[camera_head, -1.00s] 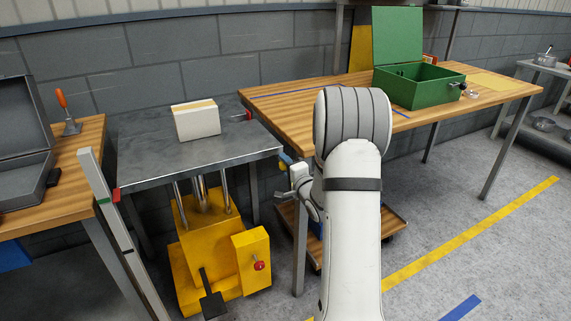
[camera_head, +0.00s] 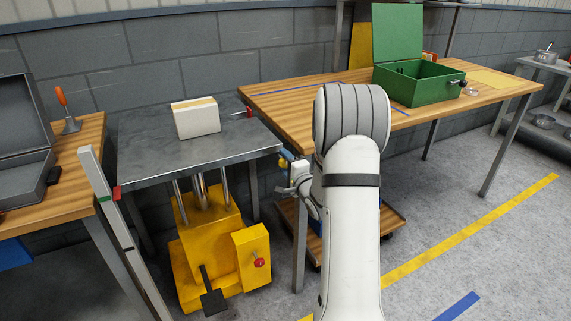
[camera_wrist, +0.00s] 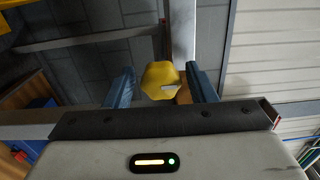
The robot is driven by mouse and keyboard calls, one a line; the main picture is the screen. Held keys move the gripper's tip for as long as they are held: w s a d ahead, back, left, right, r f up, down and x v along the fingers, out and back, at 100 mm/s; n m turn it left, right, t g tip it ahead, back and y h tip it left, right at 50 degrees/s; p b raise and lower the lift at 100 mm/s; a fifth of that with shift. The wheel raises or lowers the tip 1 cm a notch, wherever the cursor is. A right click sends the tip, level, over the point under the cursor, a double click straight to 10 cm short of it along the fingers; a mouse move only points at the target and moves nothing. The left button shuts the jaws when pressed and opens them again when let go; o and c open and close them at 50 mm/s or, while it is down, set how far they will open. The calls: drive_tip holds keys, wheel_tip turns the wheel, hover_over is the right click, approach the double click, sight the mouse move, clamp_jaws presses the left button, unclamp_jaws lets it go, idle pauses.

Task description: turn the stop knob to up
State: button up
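In the wrist view a yellow faceted knob (camera_wrist: 158,78) with a small pale mark on its lower right side sits between the two blue fingers of my gripper (camera_wrist: 161,80). The fingers are apart, one on each side of the knob, with a narrow gap visible on both sides; I cannot tell whether either touches. In the head view my gripper (camera_head: 285,163) is small, beside the wooden table's near left corner and partly hidden by my arm. A bit of yellow shows there, but the knob's setting cannot be read.
A yellow lift (camera_head: 208,250) with a red knob (camera_head: 259,262) on its box stands under a metal table (camera_head: 150,150) carrying a pale box (camera_head: 196,118). A wooden table (camera_head: 290,110) holds an open green case (camera_head: 420,88).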

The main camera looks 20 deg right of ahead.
drive_tip(key=shift+o, duration=0.5)
drive_tip(key=s, duration=0.7)
drive_tip(key=shift+s+d, duration=0.15)
drive_tip(key=shift+s, duration=0.25)
drive_tip(key=s+a+r+n+g+h+p, duration=0.1)
drive_tip(key=s+a+r+n+g+p, duration=0.25)
drive_tip(key=r+p, duration=0.2)
drive_tip(key=s+a+r+n+g+h+p, duration=0.25)
drive_tip(key=a+r+n+g+p, duration=0.2)
drive_tip(key=r, duration=0.25)
drive_tip(key=s+a+r+n+g+y+p, duration=0.1)
drive_tip(key=s+a+r+n+g+p, duration=0.2)
drive_tip(key=s, duration=0.7)
drive_tip(key=s+a+r+n+g+y+p, duration=0.2)
drive_tip(key=s+a+r+n+g+p, duration=0.1)
drive_tip(key=s+a, duration=0.5)
drive_tip(key=s+r+n+g, duration=0.1)
drive_tip(key=s+r+n, duration=0.1)
drive_tip(key=s+n, duration=0.1)
drive_tip(key=shift+s+r+n, duration=0.25)
drive_tip(key=shift+r+n, duration=0.05)
drive_tip(key=shift+n, duration=0.1)
